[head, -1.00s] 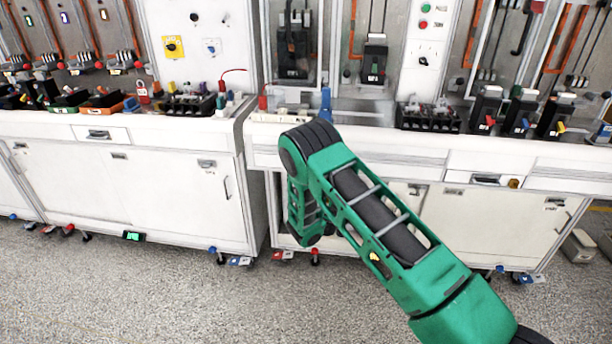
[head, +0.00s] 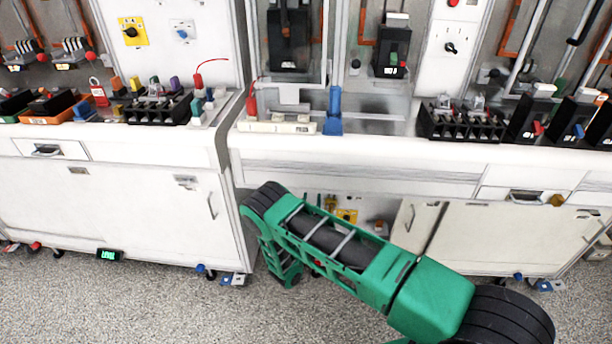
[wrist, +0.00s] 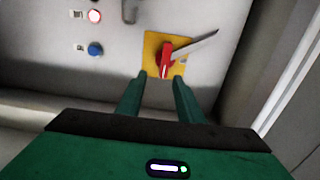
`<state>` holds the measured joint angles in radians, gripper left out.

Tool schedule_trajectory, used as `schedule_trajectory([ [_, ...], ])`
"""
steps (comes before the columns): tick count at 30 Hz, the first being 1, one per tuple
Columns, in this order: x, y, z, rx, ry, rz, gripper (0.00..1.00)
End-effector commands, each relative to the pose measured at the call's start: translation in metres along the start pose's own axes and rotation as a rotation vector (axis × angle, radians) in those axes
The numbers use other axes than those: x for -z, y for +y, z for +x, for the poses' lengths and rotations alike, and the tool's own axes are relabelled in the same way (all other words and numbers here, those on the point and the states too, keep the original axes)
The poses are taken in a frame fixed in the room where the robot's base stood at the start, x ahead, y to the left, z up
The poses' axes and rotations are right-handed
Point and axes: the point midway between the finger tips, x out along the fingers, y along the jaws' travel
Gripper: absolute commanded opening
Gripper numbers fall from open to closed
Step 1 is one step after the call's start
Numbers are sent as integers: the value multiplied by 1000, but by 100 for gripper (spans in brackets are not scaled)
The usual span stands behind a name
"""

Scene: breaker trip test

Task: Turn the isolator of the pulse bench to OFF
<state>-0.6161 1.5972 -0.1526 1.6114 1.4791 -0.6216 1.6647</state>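In the wrist view a red rotary handle (wrist: 164,60) sits on a yellow square plate (wrist: 151,46) on a grey panel. A flat grey bar (wrist: 196,46) slants from the handle to the upper right. My gripper (wrist: 161,80) is open, its two green fingers apart. The fingertips point at the plate's lower edge, one to each side of the handle's lower end; contact cannot be told. In the head view my gripper is hidden behind my arm. A small yellow plate (head: 347,216) shows in the recess under the bench; whether it is the same plate I cannot tell.
A pale upright edge (wrist: 287,80) stands at right. In the head view a cabinet door (head: 416,226) stands ajar beside the recess. The bench top (head: 390,148) overhangs it.

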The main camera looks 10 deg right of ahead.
Motion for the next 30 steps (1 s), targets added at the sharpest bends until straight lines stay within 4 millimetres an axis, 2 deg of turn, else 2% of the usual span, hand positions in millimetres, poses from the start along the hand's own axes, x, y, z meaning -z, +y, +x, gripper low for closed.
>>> schedule_trajectory([
  [4,-4,-7,-1,18,2,1,34],
  [7,-4,-10,7,20,3,2,34],
  [21,-3,-15,83,24,3,1,34],
  [30,-3,-16,101,25,1,0,34],
])
